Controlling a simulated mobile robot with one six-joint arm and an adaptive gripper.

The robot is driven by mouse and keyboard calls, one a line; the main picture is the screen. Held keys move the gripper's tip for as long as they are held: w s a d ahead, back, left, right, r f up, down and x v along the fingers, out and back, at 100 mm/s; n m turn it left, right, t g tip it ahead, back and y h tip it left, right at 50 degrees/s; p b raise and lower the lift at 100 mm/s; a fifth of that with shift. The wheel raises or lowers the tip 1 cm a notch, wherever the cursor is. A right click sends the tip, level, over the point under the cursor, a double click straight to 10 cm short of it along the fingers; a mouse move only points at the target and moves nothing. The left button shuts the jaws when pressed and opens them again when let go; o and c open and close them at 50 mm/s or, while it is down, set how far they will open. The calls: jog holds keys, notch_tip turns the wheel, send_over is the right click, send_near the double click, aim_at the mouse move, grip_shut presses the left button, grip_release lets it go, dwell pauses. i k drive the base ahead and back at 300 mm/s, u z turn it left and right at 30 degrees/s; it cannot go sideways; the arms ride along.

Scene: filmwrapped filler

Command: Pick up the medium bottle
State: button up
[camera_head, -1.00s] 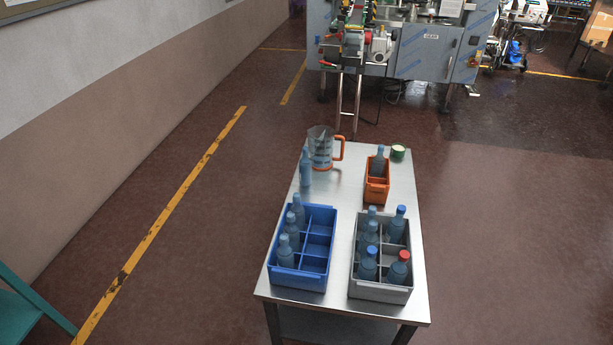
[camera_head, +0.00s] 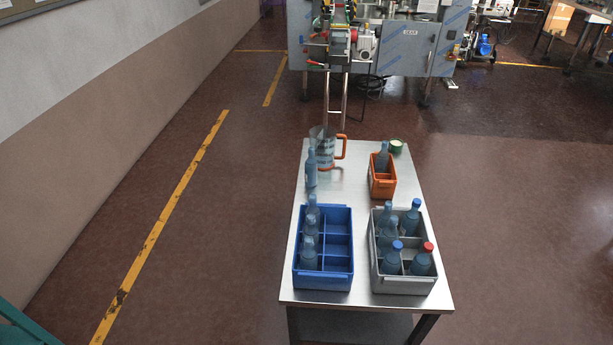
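Several blue-grey bottles stand on a metal table in the head view; which one is the medium bottle I cannot tell for sure. One bottle (camera_head: 311,168) stands upright alone on the table top, left of a clear jug. Several bottles (camera_head: 310,232) stand in the left column of a blue crate (camera_head: 323,283). A grey crate (camera_head: 404,286) holds several bottles, one with a red cap (camera_head: 422,260) and some with blue caps (camera_head: 391,256). One bottle (camera_head: 382,157) stands in a small orange crate (camera_head: 383,190). My gripper is not in view.
The table (camera_head: 362,229) has bare metal between the crates and at its middle. A jug (camera_head: 323,148) with an orange handle and a green-edged round container (camera_head: 396,146) stand at the far end. A large machine (camera_head: 400,45) stands beyond. Floor is open on both sides.

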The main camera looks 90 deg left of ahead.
aim_at(312, 171)
jog(key=k, duration=1.95)
jog(key=u, duration=3.1)
jog(key=i, duration=0.2)
jog(key=z, duration=0.9)
